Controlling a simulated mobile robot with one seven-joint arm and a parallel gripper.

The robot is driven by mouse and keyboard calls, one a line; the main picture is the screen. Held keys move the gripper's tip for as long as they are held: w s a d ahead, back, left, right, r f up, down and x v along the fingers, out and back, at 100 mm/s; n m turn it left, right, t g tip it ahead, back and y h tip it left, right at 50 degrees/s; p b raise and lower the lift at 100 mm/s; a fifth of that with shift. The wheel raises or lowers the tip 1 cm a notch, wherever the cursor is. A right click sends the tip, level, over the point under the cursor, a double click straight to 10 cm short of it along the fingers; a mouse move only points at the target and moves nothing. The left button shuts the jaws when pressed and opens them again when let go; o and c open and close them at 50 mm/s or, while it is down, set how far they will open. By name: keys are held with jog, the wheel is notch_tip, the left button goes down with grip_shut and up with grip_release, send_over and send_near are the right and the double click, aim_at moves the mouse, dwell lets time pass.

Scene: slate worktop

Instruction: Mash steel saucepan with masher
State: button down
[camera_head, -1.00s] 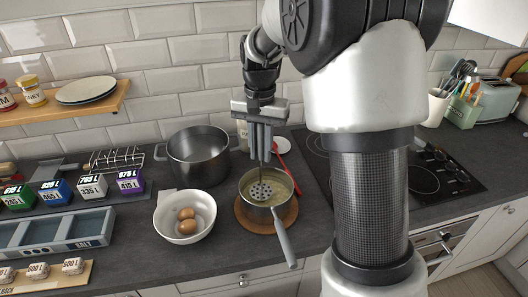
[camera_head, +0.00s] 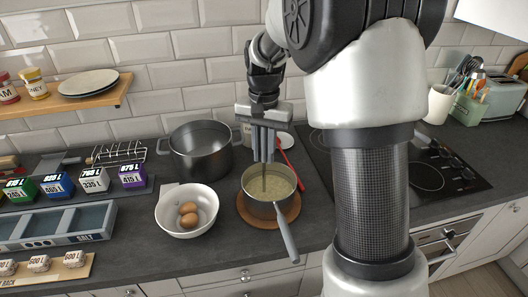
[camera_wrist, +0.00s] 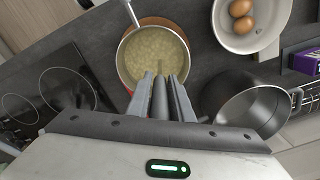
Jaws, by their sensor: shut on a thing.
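The steel saucepan (camera_head: 252,208) stands on a round wooden board, its handle pointing toward the front edge. It holds a pale yellow-green mash, which also fills the saucepan in the wrist view (camera_wrist: 137,78). My gripper (camera_head: 264,158) is above the saucepan, pointing down, shut on the masher. The masher's thin shaft (camera_head: 264,182) goes down into the mash, and its head is hidden in it. In the wrist view my gripper (camera_wrist: 160,82) has the masher's grey handle between its fingers, over the saucepan's rim.
A dark pot (camera_head: 203,168) stands behind left, and a white bowl (camera_head: 172,218) with two eggs is left of the saucepan. A red utensil (camera_head: 292,163) lies behind right. The hob (camera_head: 425,178) is to the right.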

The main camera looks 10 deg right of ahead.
notch_tip(320, 180, up, 3)
jog(key=shift+f+p, duration=0.1)
jog(key=shift+p, duration=0.8)
notch_tip(320, 180, down, 5)
jog(key=s+d+b, duration=0.1)
jog(key=s+b, duration=0.1)
jog(key=b, duration=0.2)
jog(key=shift+s+d+r+p, duration=0.1)
jog(key=shift+r+p, duration=0.9)
jog(key=shift+r, duration=0.25)
jog(key=shift+d+r+p, duration=0.1)
jog(key=shift+r+p, duration=0.85)
jog(key=shift+r, duration=0.3)
